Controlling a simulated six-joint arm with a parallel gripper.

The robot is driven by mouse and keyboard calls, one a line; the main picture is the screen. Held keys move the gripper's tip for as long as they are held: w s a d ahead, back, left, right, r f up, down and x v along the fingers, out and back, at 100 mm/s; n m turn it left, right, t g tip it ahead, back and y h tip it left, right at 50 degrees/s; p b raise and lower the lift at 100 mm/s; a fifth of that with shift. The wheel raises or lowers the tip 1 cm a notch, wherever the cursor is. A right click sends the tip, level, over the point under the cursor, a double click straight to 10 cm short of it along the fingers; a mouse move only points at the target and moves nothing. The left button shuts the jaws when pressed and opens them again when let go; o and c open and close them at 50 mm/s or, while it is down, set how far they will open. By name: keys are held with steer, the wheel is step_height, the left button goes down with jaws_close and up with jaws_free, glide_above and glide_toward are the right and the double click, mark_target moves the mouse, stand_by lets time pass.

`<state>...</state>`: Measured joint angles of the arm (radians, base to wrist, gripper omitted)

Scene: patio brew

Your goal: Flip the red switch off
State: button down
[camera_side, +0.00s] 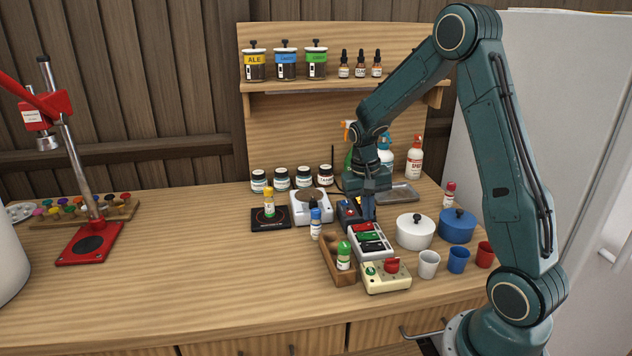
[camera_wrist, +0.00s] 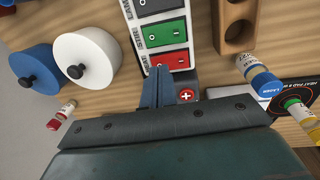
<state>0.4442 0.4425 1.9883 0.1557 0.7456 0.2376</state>
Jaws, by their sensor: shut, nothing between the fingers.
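The white switch box (camera_side: 389,252) stands on the bench with a red, a green and a black rocker in a row. The red switch (camera_wrist: 166,61) is at the box's far end, nearest my gripper; it also shows in the side view (camera_side: 365,227). I cannot tell for sure which way the rocker is tilted. My gripper (camera_side: 369,217) points down at the far end of the box, shut and empty. In the wrist view its fingertips (camera_wrist: 158,72) lie at the edge of the red switch and hide part of it. I cannot tell whether they touch.
A dark box with a red cross knob (camera_wrist: 187,95) is close beside the fingers. The white pot (camera_side: 415,232) and blue pot (camera_side: 457,226) stand right of the switch box. A wooden rack (camera_side: 335,262) is left, and a cream box with a red button (camera_side: 386,281) is in front.

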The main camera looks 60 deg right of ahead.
steer(key=shift+s+d+f, duration=0.1)
steer(key=shift+f, duration=0.8)
steer(key=shift+f, duration=0.1)
steer(key=shift+d+f, duration=0.1)
steer(key=shift+f, duration=0.05)
steer(key=shift+w+a+r, duration=0.2)
steer(key=shift+w+a, duration=0.3)
steer(key=shift+a, duration=0.05)
steer(key=shift+r, duration=0.1)
